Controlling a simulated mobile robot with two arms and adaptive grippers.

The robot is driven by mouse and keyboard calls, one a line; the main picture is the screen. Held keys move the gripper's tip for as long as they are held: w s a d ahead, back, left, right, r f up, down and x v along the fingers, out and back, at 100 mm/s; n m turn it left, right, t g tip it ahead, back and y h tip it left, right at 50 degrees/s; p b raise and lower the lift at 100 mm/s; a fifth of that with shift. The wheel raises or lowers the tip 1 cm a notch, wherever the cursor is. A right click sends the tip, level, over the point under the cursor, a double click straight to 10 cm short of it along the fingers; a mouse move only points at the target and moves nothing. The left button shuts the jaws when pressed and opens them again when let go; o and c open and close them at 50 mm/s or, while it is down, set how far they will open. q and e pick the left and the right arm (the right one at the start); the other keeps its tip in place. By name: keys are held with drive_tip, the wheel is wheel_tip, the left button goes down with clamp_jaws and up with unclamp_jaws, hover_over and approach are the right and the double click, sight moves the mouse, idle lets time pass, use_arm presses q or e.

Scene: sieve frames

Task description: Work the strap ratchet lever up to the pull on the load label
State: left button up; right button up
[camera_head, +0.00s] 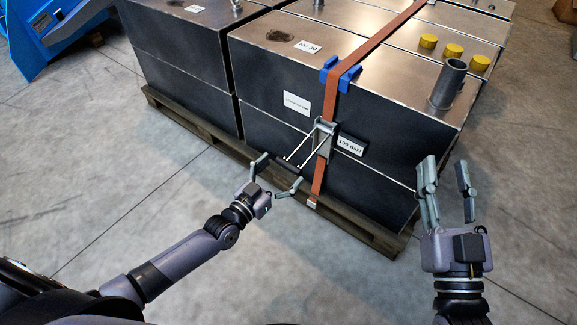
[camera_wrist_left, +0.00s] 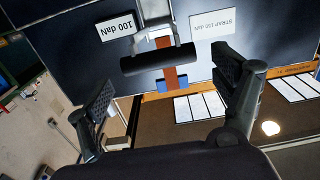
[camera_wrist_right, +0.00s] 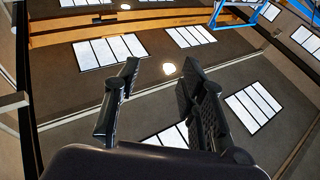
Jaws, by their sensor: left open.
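An orange strap (camera_head: 329,95) runs over the dark tank and down its front face. A metal ratchet (camera_head: 322,140) sits on it, with its lever (camera_head: 302,149) sticking out toward me. In the left wrist view the lever's dark crossbar (camera_wrist_left: 158,60) lies just ahead of the fingers, apart from them. A white load label (camera_head: 297,103) is left of the strap; it reads "STRAP 100 daN" in the left wrist view (camera_wrist_left: 212,22). A readout of "100 daN" (camera_head: 349,146) is right of the ratchet. My left gripper (camera_head: 274,176) is open near the lever end. My right gripper (camera_head: 447,170) is open and empty.
The tanks stand on a wooden pallet (camera_head: 371,229). Blue corner guards (camera_head: 348,78) sit under the strap at the top edge. A pipe stub (camera_head: 448,84) and yellow caps (camera_head: 453,51) are on top. A blue machine (camera_head: 40,45) stands back left. The concrete floor in front is clear.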

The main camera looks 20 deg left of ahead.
sight(287, 165)
use_arm(q)
drive_tip(key=shift+b+x, duration=0.35)
drive_tip(key=shift+x, duration=1.4)
use_arm(e)
drive_tip(key=shift+s+r+t+y, duration=0.2)
drive_tip(key=shift+s+r+t, duration=0.2)
drive_tip(key=shift+r, duration=0.3)
drive_tip(key=shift+s+r+t+y, duration=0.25)
drive_tip(key=shift+r+t, duration=0.2)
drive_tip(key=shift+r, duration=0.2)
drive_tip(key=shift+s+r+t+y, duration=0.15)
drive_tip(key=shift+s+r+t, duration=0.25)
drive_tip(key=shift+r, duration=0.3)
use_arm(q)
drive_tip(key=c, duration=1.7)
use_arm(e)
drive_tip(key=shift+w+f, duration=0.1)
